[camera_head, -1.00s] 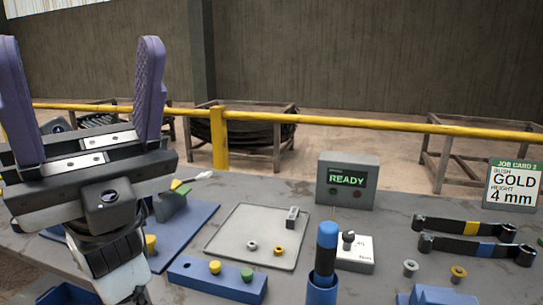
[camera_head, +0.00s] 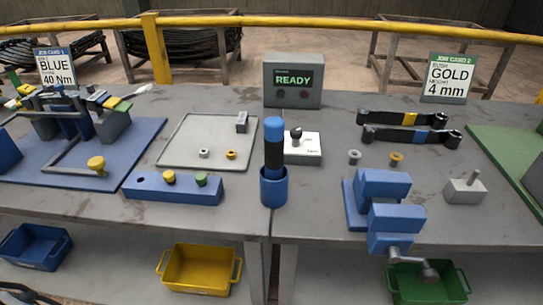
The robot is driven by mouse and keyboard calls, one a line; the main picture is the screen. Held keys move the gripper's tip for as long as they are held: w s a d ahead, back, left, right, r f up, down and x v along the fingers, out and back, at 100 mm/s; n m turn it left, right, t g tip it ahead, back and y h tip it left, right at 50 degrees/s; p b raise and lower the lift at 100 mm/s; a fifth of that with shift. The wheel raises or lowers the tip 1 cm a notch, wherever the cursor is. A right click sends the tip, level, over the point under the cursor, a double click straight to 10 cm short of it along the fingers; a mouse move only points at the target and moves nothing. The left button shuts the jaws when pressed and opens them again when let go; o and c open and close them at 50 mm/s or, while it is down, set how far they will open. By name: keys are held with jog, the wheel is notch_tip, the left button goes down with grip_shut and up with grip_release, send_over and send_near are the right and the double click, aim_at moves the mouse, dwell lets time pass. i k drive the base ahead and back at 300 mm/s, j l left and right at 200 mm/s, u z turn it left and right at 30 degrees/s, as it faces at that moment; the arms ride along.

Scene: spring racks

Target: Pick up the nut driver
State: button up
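The likely nut driver is an upright tool with a blue top and black grip (camera_head: 274,146). It stands in a blue cylindrical holder (camera_head: 273,190) at the front middle of the grey workbench (camera_head: 240,215). Its lower end is hidden inside the holder. Nothing is seen touching the tool.
A blue block with yellow and green knobs (camera_head: 145,188) lies left of the holder, and a blue vise (camera_head: 384,185) stands to its right. A white block with a dark knob (camera_head: 306,151) is close behind right. A READY box (camera_head: 292,98) stands behind.

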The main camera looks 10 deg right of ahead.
aim_at(274, 127)
jog(key=k+l+u, duration=0.1)
jog(key=u, duration=0.25)
jog(key=k+l+u, duration=0.1)
jog(key=l+u, duration=0.3)
jog(key=k+u, duration=0.15)
jog(key=u, duration=0.2)
